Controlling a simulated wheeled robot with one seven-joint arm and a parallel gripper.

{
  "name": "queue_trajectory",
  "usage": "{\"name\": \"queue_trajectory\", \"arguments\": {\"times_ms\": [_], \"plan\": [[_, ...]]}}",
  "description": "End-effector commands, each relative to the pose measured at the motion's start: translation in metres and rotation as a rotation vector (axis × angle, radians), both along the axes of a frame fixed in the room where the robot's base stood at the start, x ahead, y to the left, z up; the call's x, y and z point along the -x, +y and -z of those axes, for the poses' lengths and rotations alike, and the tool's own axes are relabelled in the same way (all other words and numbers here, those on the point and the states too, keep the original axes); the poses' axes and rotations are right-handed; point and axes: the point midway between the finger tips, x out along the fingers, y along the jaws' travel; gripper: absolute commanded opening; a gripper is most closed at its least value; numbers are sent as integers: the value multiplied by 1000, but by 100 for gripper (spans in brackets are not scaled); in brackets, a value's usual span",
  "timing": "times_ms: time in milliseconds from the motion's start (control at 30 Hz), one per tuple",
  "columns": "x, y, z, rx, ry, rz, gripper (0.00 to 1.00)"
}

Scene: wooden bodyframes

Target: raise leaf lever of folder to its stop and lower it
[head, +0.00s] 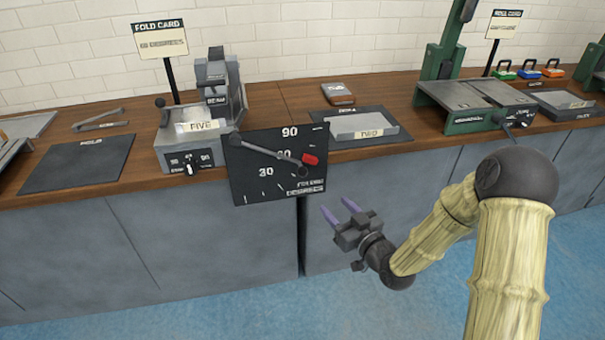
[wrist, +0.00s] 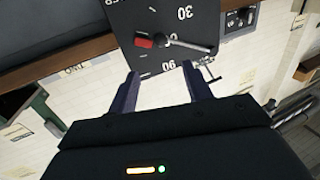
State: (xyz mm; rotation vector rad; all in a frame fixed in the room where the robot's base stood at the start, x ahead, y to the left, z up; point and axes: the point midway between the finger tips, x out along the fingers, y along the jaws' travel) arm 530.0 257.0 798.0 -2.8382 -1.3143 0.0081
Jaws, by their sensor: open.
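The folder (head: 190,150) is a grey machine with a plate reading FIVE, on the wooden bench at left centre. A dark dial plate (head: 262,188) marked 30 and 90 stands at its right front. A grey lever arm (head: 265,153) slants across the dial, with a red grip (head: 310,159) near its right end. In the wrist view the dial plate (wrist: 150,15) shows upside down, with the red grip (wrist: 145,41) and grey arm (wrist: 190,45) ahead of the fingers. My gripper (head: 339,209) is open and empty, right of and below the dial; its fingers show in the wrist view (wrist: 160,75).
The wooden bench (head: 260,105) runs along a white brick wall. Right of the folder lie a grey tray (head: 365,127) and a brown block (head: 338,93). A green machine (head: 470,100) stands farther right. Grey cabinet fronts (head: 200,235) drop to a blue floor, with free room before them.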

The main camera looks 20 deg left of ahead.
Motion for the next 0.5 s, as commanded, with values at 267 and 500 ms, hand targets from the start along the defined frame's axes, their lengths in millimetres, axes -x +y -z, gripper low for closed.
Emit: {"name": "queue_trajectory", "arguments": {"times_ms": [267, 500], "plan": [[-17, 21, 0, -2, -1, -1, 50], [-44, 53, 1, 0, -1, -3, 50]]}}
